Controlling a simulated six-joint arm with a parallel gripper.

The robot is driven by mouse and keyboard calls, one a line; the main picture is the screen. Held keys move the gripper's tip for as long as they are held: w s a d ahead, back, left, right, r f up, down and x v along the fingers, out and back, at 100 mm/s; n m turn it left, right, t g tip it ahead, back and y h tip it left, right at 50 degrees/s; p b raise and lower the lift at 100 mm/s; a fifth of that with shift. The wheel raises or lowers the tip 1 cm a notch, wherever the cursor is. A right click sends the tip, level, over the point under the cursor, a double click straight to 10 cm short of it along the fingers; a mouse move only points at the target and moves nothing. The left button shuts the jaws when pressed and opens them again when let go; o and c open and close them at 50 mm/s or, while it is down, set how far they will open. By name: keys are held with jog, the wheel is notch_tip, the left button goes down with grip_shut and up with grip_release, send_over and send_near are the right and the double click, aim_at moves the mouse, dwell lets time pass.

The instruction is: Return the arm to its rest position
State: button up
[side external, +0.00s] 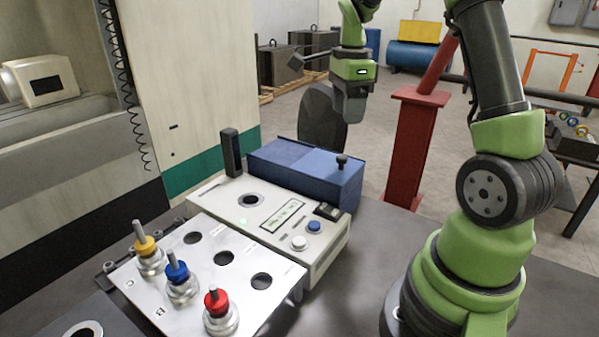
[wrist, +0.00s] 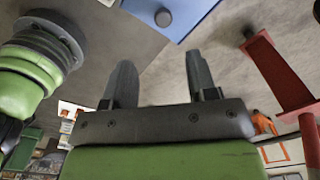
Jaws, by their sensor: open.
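My gripper (side external: 350,112) hangs above and behind the blue box in the side external view, well clear of the table. In the wrist view my gripper (wrist: 160,65) shows two dark fingers spread apart with nothing between them. A yellow-collared piece (side external: 147,250), a blue-collared piece (side external: 179,277) and a red-collared piece (side external: 219,310) stand upright in a row along the front of a pale metal plate (side external: 152,290). Three round dark holes lie behind them in the plate. No piece is in the gripper.
A pale control box (side external: 325,256) with buttons and a small display stands behind the plate. A blue box (side external: 318,184) with a black knob sits behind it, beside a dark upright post (side external: 231,152). A red pillar (side external: 410,150) rises behind the table. Bare table lies at right.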

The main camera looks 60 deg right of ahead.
jog(key=s+a+r+n+t, duration=0.4)
jog(key=a+r+n, duration=0.4)
jog(key=a+n, duration=0.45)
jog(key=s+a+n+t+y, duration=0.2)
jog(key=s+a+n+t, duration=0.1)
jog(key=s+a+n, duration=0.5)
jog(key=shift+n, duration=1.15)
